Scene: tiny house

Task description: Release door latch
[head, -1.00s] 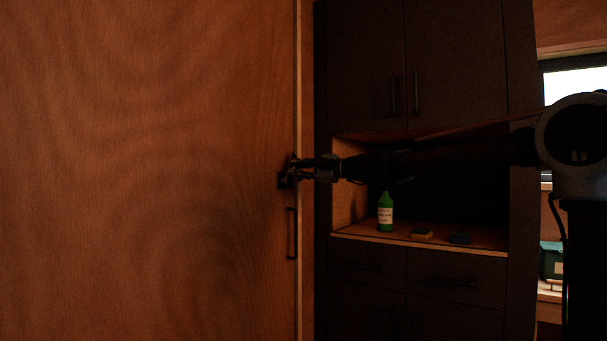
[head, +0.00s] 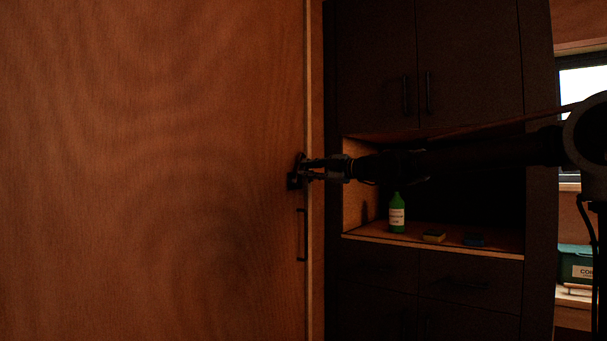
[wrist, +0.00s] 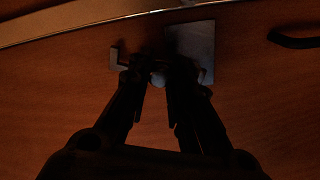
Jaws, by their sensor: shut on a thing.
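The wooden door (head: 150,170) fills the left of the head view. Its dark latch (head: 293,181) sits near the door's right edge. My gripper (head: 302,170) reaches in from the right and is shut on the latch. In the wrist view, my gripper (wrist: 165,75) has its fingers close together at the latch, with a pale plate (wrist: 195,48) behind the right finger and a small hooked piece (wrist: 117,56) at the left. The fingertips and the gripped part are dark, so the exact contact is hard to see.
A dark pull handle (head: 302,235) is on the door below the latch. To the right stands a dark cabinet (head: 430,60) with an open shelf (head: 480,247) holding a green bottle (head: 397,214) and two small sponge-like blocks. A green box (head: 574,264) is at the far right.

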